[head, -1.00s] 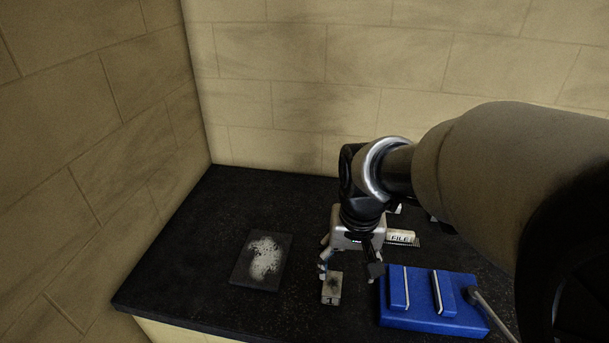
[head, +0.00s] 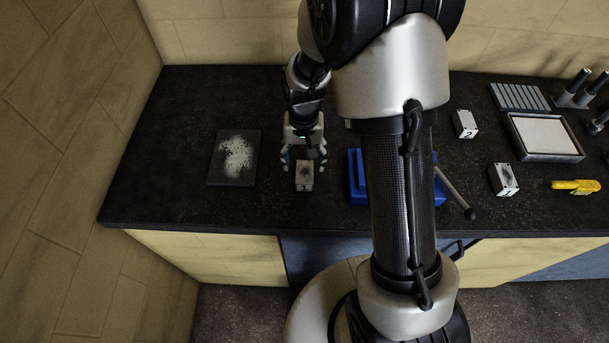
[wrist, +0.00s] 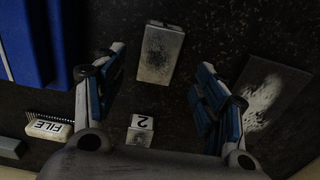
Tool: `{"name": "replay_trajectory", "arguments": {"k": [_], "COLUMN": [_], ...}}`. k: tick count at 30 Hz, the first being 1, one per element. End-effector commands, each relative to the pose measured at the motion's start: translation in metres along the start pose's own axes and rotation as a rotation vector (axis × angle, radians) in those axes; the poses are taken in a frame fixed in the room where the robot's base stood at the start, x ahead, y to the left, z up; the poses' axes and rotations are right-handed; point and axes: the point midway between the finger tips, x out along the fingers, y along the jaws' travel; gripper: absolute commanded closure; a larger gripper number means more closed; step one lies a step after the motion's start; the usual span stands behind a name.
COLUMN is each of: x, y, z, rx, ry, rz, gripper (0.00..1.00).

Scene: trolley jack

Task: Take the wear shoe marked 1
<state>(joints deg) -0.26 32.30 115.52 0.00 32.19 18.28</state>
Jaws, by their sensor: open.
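A grey block with a dark smudge on its top, the wear shoe (head: 304,178), lies on the black bench top. Its small front mark looks like a 1 but is hard to read now. My gripper (head: 303,160) is open, just above and behind this block in the head view. In the wrist view, the smudged block (wrist: 160,53) lies between and beyond the tips of my open fingers (wrist: 162,62), with a gap on both sides. I see no contact.
A dark plate with a pale patch (head: 235,158) lies left of the block. A blue fixture (head: 356,178) with a lever handle (head: 455,193) is close on the right.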

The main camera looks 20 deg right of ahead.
Motion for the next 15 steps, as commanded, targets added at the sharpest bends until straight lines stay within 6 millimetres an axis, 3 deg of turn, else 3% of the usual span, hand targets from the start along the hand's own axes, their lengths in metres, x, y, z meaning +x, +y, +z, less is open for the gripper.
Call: {"name": "replay_trajectory", "arguments": {"k": [8, 15], "x": [0.018, 0.053], "y": [0.001, 0.003], "z": [0.001, 0.002], "rx": [0.0, 0.0], "ry": [-0.001, -0.003], "rz": [0.0, 0.001], "gripper": [0.35, 0.35]}}
